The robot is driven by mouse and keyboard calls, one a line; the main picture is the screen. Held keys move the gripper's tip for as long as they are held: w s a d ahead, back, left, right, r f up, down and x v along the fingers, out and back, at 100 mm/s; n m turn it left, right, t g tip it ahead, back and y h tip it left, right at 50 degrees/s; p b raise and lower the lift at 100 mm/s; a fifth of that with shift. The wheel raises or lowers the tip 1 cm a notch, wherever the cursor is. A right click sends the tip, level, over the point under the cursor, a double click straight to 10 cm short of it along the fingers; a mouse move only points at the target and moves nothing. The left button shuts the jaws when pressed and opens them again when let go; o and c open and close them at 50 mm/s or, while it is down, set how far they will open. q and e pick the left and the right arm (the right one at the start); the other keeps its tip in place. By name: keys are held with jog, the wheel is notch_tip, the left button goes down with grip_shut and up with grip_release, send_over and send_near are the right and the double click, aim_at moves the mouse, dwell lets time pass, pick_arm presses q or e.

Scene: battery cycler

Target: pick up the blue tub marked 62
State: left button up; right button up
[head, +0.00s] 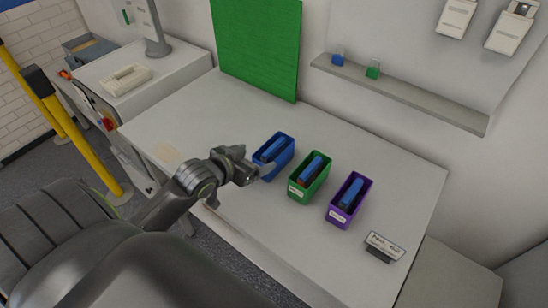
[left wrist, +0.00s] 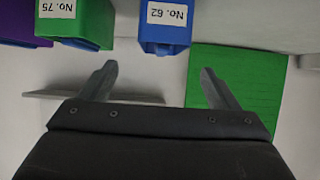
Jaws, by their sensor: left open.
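The blue tub (head: 282,166) stands upright on the white table, leftmost in a row of three tubs, with a blue item inside. In the left wrist view, which looks upside down, its label "No. 62" faces me on the blue tub (left wrist: 165,36) at the top middle. My left gripper (head: 262,168) is beside the near end of the blue tub. In the left wrist view the fingers of my left gripper (left wrist: 158,69) are spread with nothing between them, and the tub lies beyond the tips. Contact cannot be told. My right gripper is not in view.
A green tub (head: 318,192), labelled "No. 75" in the wrist view, and a purple tub (head: 359,208) stand to the right. A small sign (head: 385,245) is at the table's right. A green board (head: 256,45) and a shelf (head: 410,96) are behind. The table's back left is clear.

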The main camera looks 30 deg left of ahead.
aim_at(269, 151)
pick_arm(q)
jog(key=x, duration=0.3)
jog(key=shift+w+f, duration=0.1)
jog(key=shift+w, duration=0.05)
jog(key=shift+p+x, duration=0.9)
jog(key=shift+x, duration=1)
jog(key=shift+w+a+f, duration=0.1)
jog(key=shift+w+f, duration=0.3)
jog(key=shift+w, duration=0.25)
jog(key=c, duration=1.6)
jog(key=shift+r, duration=0.15)
jog(key=shift+c, duration=0.2)
